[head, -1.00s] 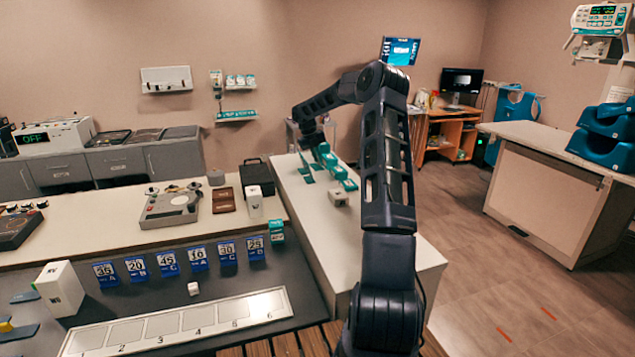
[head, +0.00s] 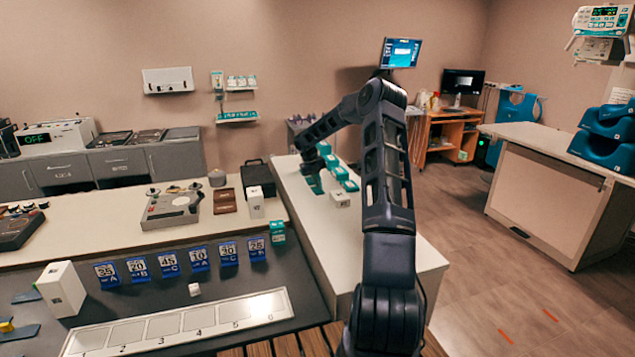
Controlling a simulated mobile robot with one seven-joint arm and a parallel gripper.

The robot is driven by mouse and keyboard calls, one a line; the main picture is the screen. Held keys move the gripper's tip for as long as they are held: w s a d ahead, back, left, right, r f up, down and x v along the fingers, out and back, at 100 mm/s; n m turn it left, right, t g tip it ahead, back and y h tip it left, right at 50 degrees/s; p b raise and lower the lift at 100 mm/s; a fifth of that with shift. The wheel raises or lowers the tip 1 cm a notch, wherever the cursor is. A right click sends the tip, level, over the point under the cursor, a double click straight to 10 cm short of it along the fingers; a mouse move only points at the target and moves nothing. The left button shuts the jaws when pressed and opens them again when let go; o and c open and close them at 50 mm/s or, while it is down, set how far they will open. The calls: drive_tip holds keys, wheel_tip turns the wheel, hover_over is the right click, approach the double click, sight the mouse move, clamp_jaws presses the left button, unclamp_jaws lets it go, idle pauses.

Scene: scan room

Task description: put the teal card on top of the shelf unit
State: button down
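A flat teal card (head: 315,187) is on the white counter (head: 325,240), directly below my gripper (head: 312,174). My gripper points down over it, and its dark fingers partly cover it. The fingers are too small and dark to show whether they are open or shut, or whether they touch the card. Several teal boxes, one of them the nearest teal box (head: 351,186), stand in a row just right of my gripper. A wooden shelf unit (head: 427,140) with open compartments stands against the back wall at right.
A small white box (head: 340,200) stands on the counter in front of the teal boxes. A monitor (head: 462,81) and small items stand on the wooden unit. A black case (head: 258,178) stands left of the counter.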

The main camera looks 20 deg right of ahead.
drive_tip(key=shift+f, duration=0.1)
drive_tip(key=c, duration=1.6)
unclamp_jaws()
drive_tip(key=v, duration=1.2)
drive_tip(key=s+a+r+m, duration=0.3)
drive_tip(key=s+r+m, duration=0.1)
drive_tip(key=s+r, duration=0.2)
drive_tip(key=s+a+r+m, duration=0.3)
drive_tip(key=s+r+m, duration=0.15)
drive_tip(key=s, duration=0.25)
drive_tip(key=s+a+r+m+t, duration=0.1)
drive_tip(key=s+r+m, duration=0.2)
drive_tip(key=s+m, duration=0.5)
drive_tip(key=s+a+r+m+t, duration=0.1)
drive_tip(key=s+r+m, duration=0.25)
drive_tip(key=s, duration=0.85)
drive_tip(key=s+r+m+t, duration=0.1)
drive_tip(key=s+r+m, duration=0.1)
drive_tip(key=s+m, duration=0.6)
drive_tip(key=shift+s+a+f+m+t+y, duration=0.1)
drive_tip(key=shift+s+f+m+t+y, duration=0.35)
drive_tip(key=shift+s+m, duration=1.7)
drive_tip(key=shift+s+a+f+m+y, duration=0.15)
drive_tip(key=shift+s+f+m+y, duration=0.65)
drive_tip(key=shift+s, duration=2.7)
drive_tip(key=shift+s+a+f+m+t+y, duration=0.1)
drive_tip(key=shift+s+f+m+t+y, duration=0.2)
drive_tip(key=shift+s+f+m, duration=1.65)
